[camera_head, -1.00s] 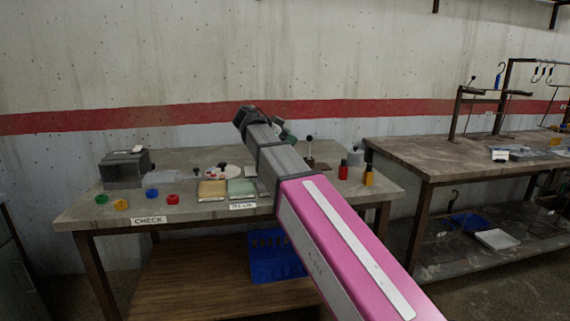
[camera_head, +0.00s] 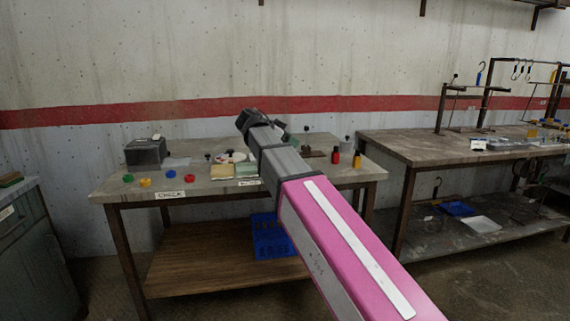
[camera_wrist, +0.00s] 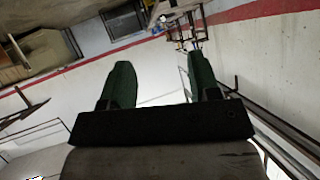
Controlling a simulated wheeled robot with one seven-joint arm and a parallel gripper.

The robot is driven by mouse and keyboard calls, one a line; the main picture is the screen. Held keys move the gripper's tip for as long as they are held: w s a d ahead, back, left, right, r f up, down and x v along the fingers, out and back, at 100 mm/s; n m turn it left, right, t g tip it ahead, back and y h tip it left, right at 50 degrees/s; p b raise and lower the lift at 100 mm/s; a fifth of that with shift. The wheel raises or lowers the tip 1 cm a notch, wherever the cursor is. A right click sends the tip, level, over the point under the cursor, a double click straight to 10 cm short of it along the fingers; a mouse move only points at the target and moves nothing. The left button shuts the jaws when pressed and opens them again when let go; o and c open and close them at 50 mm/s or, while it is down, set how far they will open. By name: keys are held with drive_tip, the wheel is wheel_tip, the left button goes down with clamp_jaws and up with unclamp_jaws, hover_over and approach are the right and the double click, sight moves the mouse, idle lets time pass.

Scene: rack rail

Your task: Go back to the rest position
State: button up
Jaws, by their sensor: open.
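My gripper shows in the wrist view (camera_wrist: 165,88) with its two green fingers apart and nothing between them. Beyond the fingers are pale wall, a red stripe and distant furniture. In the head view my pink and grey arm reaches up and forward across the middle of the picture. Its grey end stands in front of the check table (camera_head: 120,190). The fingers are mostly hidden there behind the wrist.
The check table bears a grey box (camera_head: 146,152), colored caps, a pale green block (camera_head: 246,169) and red (camera_head: 336,155) and orange (camera_head: 357,159) bottles. A blue crate (camera_head: 270,238) sits below. A second table (camera_head: 425,150) stands right, a cabinet (camera_head: 35,250) left. Floor shows between them.

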drive_tip(key=s+d+f+n+g+y, duration=0.2)
drive_tip(key=d+f+n, duration=0.3)
drive_tip(key=f, duration=0.8)
drive_tip(key=s+d+f+n+g+y, duration=0.1)
drive_tip(key=s+d+f+n+y, duration=0.35)
drive_tip(key=f, duration=0.95)
drive_tip(key=s+d+f+n+g+y, duration=0.1)
drive_tip(key=s+d+f, duration=0.3)
drive_tip(key=f, duration=0.6)
drive_tip(key=s+d+f+n+g+y, duration=0.1)
drive_tip(key=s+d+f+n+y, duration=0.2)
drive_tip(key=s+f, duration=0.6)
drive_tip(key=shift+d+f+n+g, duration=0.4)
drive_tip(key=shift+d+n, duration=0.05)
drive_tip(key=shift+d, duration=0.05)
drive_tip(key=shift+y, duration=0.25)
